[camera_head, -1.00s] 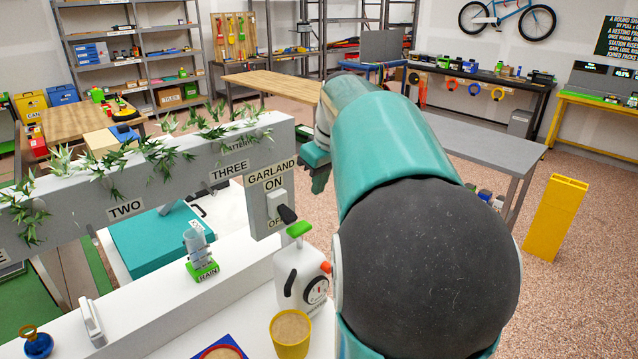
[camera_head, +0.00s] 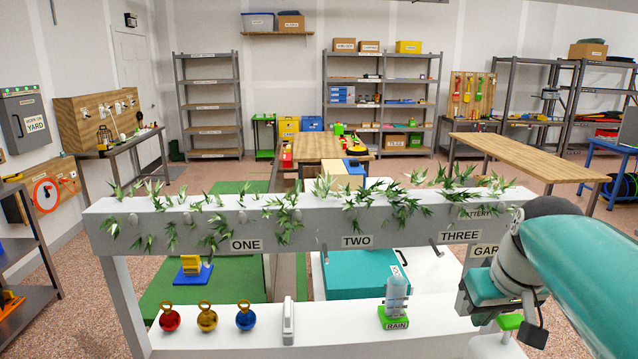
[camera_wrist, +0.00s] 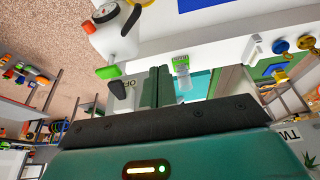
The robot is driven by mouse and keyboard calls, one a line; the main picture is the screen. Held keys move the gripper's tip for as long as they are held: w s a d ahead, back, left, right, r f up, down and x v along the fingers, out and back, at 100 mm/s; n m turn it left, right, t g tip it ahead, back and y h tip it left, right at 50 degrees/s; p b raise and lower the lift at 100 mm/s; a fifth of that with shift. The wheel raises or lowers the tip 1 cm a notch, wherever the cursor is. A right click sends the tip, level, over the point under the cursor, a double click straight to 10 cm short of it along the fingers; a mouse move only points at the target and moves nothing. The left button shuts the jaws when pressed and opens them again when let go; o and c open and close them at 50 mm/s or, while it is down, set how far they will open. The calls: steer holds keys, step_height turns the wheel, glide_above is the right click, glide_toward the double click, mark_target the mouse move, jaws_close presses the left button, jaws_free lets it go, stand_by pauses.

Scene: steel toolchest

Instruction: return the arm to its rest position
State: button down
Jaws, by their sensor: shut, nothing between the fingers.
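My teal arm (camera_head: 585,270) reaches in from the right edge of the head view, bent at a dark round joint. My gripper is at the right end of the white beam (camera_head: 300,222), in front of the GARLAND sign (camera_head: 485,250), which it partly hides. In the wrist view, the two dark green fingers of my gripper (camera_wrist: 156,84) are together with nothing between them. The switch lever (camera_wrist: 118,89) shows beside the fingers there. I cannot tell the exact gap between gripper and panel.
Leafy garland (camera_head: 400,208) hangs along the beam. On the white counter (camera_head: 350,338) stand red, gold and blue ornaments (camera_head: 207,318), a white upright handle (camera_head: 288,320) and the RAIN gauge (camera_head: 396,298).

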steer(key=s+a+f+t, duration=0.1)
steer(key=s+a+f, duration=0.6)
steer(key=s+a, duration=0.3)
steer(key=shift+a+f, duration=0.15)
steer(key=shift+a, duration=0.95)
stand_by(1.6)
steer(key=w+d+r+g, duration=0.1)
steer(key=w+d+r, duration=0.8)
steer(key=w+d, duration=0.25)
steer(key=w+d+r, duration=0.2)
steer(key=d, duration=0.6)
steer(key=w+d+r, duration=0.1)
steer(key=d, duration=0.8)
steer(key=shift+w+r+g, duration=0.35)
steer(key=shift+w+g, duration=0.05)
steer(key=shift+f, duration=0.1)
